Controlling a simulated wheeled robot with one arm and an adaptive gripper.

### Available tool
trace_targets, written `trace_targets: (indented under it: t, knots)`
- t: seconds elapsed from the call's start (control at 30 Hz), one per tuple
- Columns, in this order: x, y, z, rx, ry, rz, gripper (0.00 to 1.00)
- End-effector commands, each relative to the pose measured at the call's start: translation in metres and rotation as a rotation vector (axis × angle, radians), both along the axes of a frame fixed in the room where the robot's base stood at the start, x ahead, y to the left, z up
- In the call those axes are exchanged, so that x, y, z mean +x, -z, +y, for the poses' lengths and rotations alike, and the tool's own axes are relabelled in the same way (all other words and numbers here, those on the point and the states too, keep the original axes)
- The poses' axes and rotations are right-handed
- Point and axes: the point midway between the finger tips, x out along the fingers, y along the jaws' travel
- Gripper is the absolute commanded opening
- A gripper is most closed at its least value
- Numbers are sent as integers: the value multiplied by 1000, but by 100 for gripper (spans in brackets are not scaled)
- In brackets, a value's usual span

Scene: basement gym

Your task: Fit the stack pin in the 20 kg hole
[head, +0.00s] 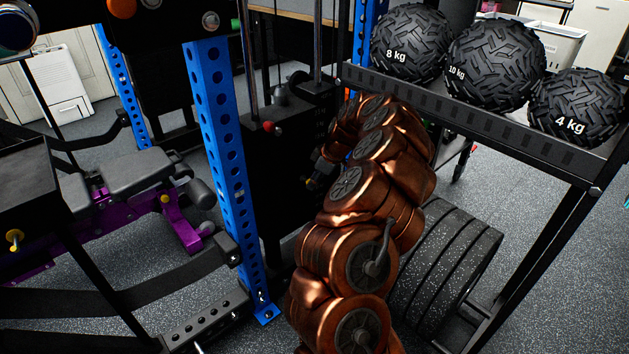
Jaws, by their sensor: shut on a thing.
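The black weight stack (277,185) stands behind the blue perforated upright, with guide rods rising from its top. Its holes and plate labels are too dark and small to read, so I cannot tell which is the 20 kg hole. My copper-coloured arm reaches up from the bottom to the stack's right side. My dark gripper (318,172) is beside the stack's front, partly hidden by my arm. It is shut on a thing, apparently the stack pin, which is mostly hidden. I cannot tell whether the pin is in a hole. A red knob (268,127) shows near the stack's top.
The blue upright (222,150) stands close left of the stack. A rack (480,134) with 8, 10 and 4 kg balls is at the right, above round weight plates (455,262). A purple-framed bench (130,180) is at the left. Grey floor is clear at the far right.

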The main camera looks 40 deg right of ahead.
Motion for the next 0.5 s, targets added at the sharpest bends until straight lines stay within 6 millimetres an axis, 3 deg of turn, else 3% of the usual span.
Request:
trace_targets:
  t: [0.13, 0.17, 0.43, 0.5]
  knots:
    - [1, 1, 0, 0, 0, 0, 0]
    - [1, 1, 0, 0, 1, 0, 26]
    - [1, 0, 0, 0, 0, 0, 55]
    - [1, 0, 0, 0, 0, 0, 55]
